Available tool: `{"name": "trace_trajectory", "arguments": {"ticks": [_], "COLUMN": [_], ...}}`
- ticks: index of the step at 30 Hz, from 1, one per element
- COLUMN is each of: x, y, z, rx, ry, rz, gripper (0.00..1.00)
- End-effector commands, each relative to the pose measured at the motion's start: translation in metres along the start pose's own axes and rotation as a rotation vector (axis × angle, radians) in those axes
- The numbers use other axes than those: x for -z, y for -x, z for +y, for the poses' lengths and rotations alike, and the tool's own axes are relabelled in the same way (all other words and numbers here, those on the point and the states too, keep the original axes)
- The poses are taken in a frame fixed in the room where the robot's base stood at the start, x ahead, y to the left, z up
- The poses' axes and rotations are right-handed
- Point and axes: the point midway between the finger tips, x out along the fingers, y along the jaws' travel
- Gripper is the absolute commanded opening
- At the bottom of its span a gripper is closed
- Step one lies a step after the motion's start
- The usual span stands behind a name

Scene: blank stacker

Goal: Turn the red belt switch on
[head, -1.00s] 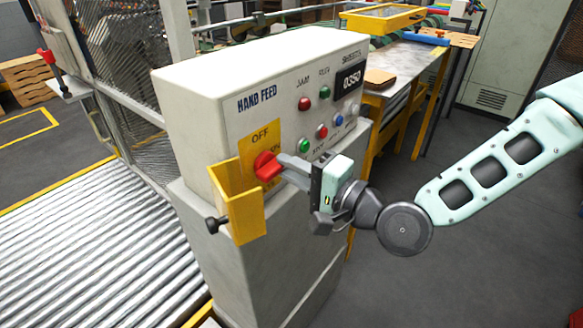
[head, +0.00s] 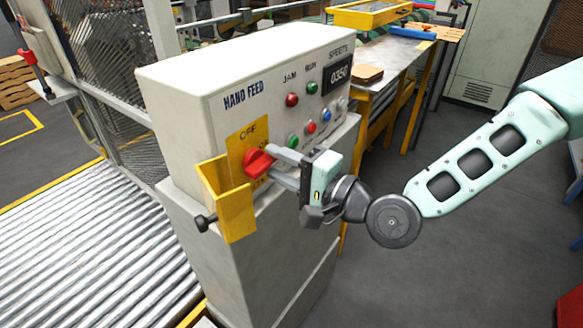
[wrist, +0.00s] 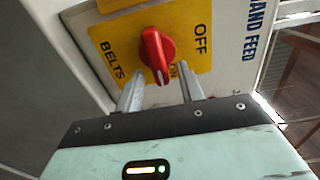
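The red belt switch (head: 258,162) is a rotary knob on a yellow plate (head: 240,138) on the front of the hand feed box. In the wrist view the red knob (wrist: 155,52) sits between the printed words OFF and BELTS, and its lower end, with a pale mark, lies beside the word ON. My gripper (head: 276,164) is in front of the knob. The wrist view shows its two fingers (wrist: 160,85) apart, one each side of the knob's lower end, with visible gaps. Nothing is held.
A yellow bracket (head: 227,203) with a black screw sticks out just left of the switch. Green, red and blue buttons (head: 310,128) and a display reading 0350 (head: 339,72) are to the right. A roller conveyor (head: 90,250) lies left; floor at right is open.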

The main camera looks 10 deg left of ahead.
Motion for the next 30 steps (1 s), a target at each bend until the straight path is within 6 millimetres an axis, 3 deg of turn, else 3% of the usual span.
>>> {"name": "trace_trajectory", "arguments": {"ticks": [8,11,20,24,30], "x": [0.001,0.001,0.001,0.000,0.004], "y": [0.008,0.023,0.092,0.119,0.126], "z": [0.001,0.002,0.003,-0.008,-0.008], "rx": [0.000,0.000,-0.001,-0.003,0.000], "ry": [0.001,0.001,0.000,-0.007,-0.004], "rz": [0.001,0.001,0.004,0.002,0.004], "gripper": [0.38,0.38,0.38,0.38,0.38]}}
